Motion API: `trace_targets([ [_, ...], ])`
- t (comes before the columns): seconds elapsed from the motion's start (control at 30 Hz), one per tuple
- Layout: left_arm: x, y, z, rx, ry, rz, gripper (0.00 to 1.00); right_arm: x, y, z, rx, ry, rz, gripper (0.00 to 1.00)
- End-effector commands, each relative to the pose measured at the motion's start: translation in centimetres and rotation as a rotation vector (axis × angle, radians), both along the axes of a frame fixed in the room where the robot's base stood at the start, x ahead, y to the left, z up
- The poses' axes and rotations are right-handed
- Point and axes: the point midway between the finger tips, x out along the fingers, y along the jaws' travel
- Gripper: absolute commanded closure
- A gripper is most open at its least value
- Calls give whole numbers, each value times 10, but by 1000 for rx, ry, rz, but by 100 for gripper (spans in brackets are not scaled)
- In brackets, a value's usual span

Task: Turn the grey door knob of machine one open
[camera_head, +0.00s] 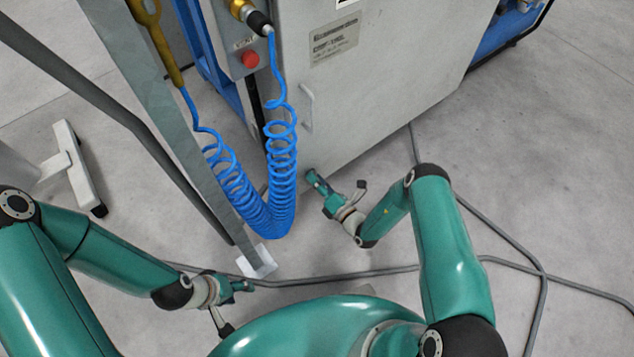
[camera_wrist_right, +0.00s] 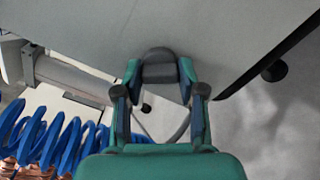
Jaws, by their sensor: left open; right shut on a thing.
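The machine (camera_head: 385,75) is a large light grey cabinet at the top of the head view. In the right wrist view the dark grey knob (camera_wrist_right: 159,64) sits on its flat face, between the fingertips of my right gripper (camera_wrist_right: 160,85). In the head view my right gripper (camera_head: 313,180) reaches the lower left of the cabinet face, and the knob is hidden there. My right gripper is shut on the knob. My left gripper (camera_head: 243,287) is open and empty, low over the floor, well apart from the cabinet.
A coiled blue hose (camera_head: 282,160) hangs left of the right gripper. A grey post (camera_head: 165,110) stands between my left arm and the cabinet. A pale handle (camera_head: 308,108) is on the cabinet. Grey cables (camera_head: 480,212) cross the floor. The floor at right is mostly clear.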

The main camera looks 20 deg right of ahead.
Motion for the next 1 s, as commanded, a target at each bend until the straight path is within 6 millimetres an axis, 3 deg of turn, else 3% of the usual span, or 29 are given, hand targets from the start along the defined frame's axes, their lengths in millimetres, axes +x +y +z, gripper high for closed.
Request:
trace_targets([
  [0.5,0,0,-18,0,0,0,48,0,-2,-3,414,155,-4,95],
  [1.0,0,0,-22,0,0,0,48,0,-3,-3,560,210,-8,95],
])
